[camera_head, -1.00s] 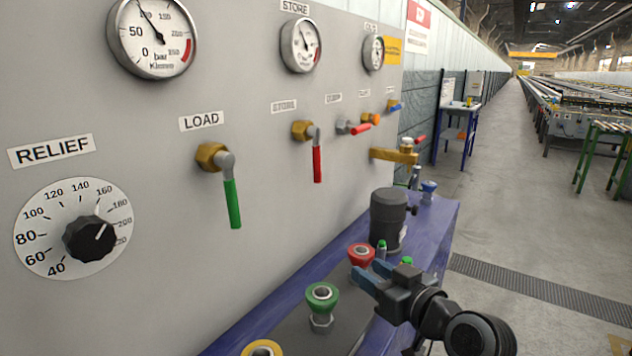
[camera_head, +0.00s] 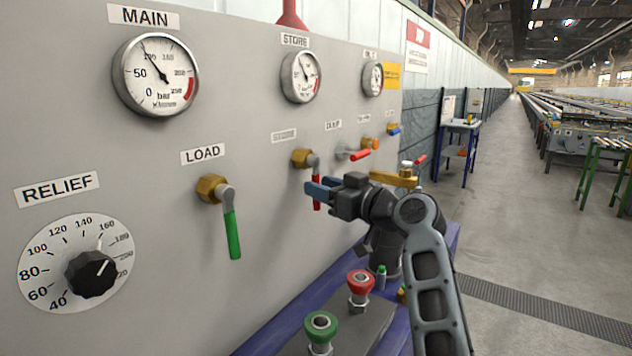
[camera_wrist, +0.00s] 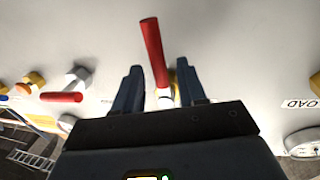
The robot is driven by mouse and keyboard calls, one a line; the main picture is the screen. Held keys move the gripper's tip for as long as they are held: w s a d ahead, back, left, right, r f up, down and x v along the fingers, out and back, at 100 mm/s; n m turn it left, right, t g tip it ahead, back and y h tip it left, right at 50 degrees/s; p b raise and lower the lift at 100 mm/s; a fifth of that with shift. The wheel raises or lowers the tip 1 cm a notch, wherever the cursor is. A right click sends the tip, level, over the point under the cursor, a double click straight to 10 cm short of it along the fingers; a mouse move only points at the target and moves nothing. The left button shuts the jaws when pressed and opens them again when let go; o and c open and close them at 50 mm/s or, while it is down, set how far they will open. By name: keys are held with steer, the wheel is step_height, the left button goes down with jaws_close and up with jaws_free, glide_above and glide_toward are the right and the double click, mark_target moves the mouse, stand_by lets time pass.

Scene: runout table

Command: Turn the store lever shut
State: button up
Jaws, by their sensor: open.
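The store lever (camera_head: 317,206) is a red handle hanging straight down from its brass valve (camera_head: 303,158), under the STORE label on the grey panel. My gripper (camera_head: 312,192) is in front of it, and its blue fingers hide the middle of the handle. In the wrist view the red store lever (camera_wrist: 153,50) shows between my two open fingers (camera_wrist: 160,85), apart from both of them. Whether the fingertips reach past the handle in depth I cannot tell.
The green load lever (camera_head: 231,232) hangs down on the left. Another red lever (camera_head: 361,155) lies sideways on the right, also in the wrist view (camera_wrist: 62,97). Red (camera_head: 360,284) and green (camera_head: 320,326) knobs stand below on the bench. A brass fitting (camera_head: 396,180) is behind my gripper.

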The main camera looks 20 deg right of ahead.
steer(key=shift+x, duration=1.25)
steer(key=shift+c, duration=0.5)
jaws_close()
